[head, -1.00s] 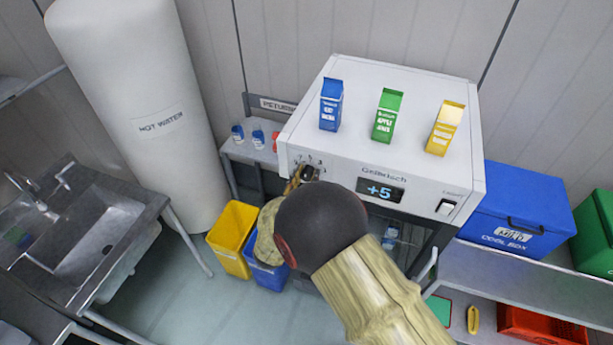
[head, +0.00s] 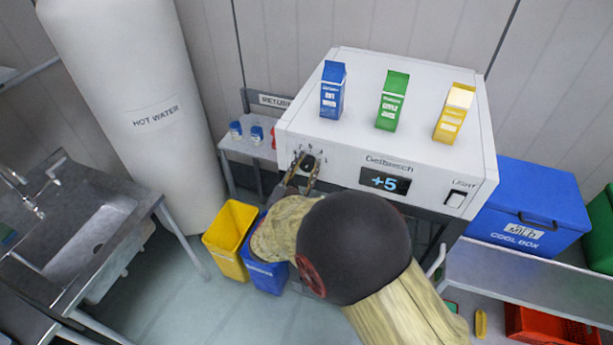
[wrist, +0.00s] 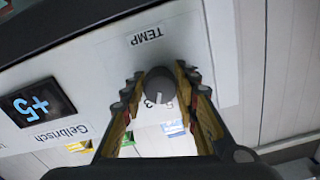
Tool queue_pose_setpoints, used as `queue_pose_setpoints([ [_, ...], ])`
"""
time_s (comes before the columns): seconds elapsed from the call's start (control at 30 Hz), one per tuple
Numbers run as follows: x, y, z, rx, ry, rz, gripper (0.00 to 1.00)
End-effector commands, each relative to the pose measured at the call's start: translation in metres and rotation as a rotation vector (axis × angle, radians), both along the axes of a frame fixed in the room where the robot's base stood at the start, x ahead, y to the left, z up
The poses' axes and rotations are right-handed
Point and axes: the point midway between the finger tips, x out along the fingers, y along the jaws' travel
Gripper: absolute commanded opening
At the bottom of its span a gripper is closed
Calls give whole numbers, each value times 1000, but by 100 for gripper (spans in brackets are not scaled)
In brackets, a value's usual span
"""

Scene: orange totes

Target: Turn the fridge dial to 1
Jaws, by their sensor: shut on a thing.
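The white fridge (head: 340,155) has a dark round dial (head: 308,162) at the left of its front panel, and its display (head: 385,182) reads +5. In the wrist view, which is upside down, the dial (wrist: 160,85) shows a pale pointer line towards a printed 3, beside the word TEMP (wrist: 146,37). My gripper (head: 300,172) reaches the dial from below. In the wrist view its two fingers (wrist: 160,82) stand on either side of the dial, shut on it. Some of the printed marks are hidden or too small to read.
Blue, green and yellow cartons (head: 392,100) stand on the fridge top. A light switch (head: 456,199) is at the panel's right. A yellow bin (head: 228,240) and a blue bin (head: 268,277) stand below my arm. A blue cool box (head: 530,215) is at the right.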

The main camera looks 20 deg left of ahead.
Motion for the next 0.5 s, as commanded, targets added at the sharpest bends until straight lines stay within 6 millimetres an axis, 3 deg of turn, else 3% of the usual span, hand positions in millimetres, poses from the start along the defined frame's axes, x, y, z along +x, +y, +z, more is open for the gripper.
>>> queue_pose_setpoints([
  [0.5,0,1,-5,492,-41,1,5],
])
